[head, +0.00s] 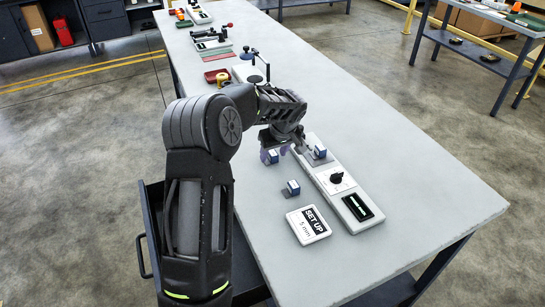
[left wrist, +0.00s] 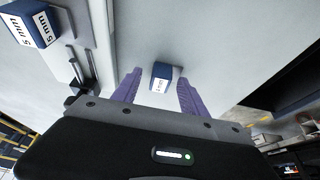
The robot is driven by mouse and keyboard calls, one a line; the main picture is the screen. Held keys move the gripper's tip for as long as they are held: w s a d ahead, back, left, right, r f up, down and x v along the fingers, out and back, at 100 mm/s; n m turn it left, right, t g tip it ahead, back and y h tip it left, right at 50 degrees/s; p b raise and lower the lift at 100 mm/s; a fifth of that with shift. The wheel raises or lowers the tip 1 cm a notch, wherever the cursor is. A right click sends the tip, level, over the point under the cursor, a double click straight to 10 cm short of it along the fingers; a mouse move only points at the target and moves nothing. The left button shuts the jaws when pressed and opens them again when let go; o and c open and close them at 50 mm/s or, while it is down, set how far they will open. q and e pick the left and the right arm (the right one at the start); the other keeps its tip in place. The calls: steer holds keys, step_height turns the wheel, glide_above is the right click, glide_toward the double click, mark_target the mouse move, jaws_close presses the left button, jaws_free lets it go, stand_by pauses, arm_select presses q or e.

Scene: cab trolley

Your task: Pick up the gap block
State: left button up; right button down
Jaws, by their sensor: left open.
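My left gripper (left wrist: 158,92) is open, with its two purple fingers apart. A small blue block with a white label (left wrist: 163,74) shows between the fingertips in the left wrist view; its label is too small to read. In the head view a blue block (head: 270,157) is close by the left gripper (head: 276,147), partly covered by it. Another blue block (head: 293,187) stands alone on the table. A third block (head: 318,152) is on the white fixture; the left wrist view shows a block marked 5 mm (left wrist: 32,24) there. My right gripper is not in view.
The long white fixture (head: 340,187) has a black knob and a dark display. A SET UP card (head: 308,225) lies in front, its value reading like 5 mm. The grey table (head: 420,170) is clear to the right. A red tray (head: 217,76) and devices are farther back.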

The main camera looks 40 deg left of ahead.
arm_select(q)
steer(key=shift+c, duration=0.5)
jaws_close()
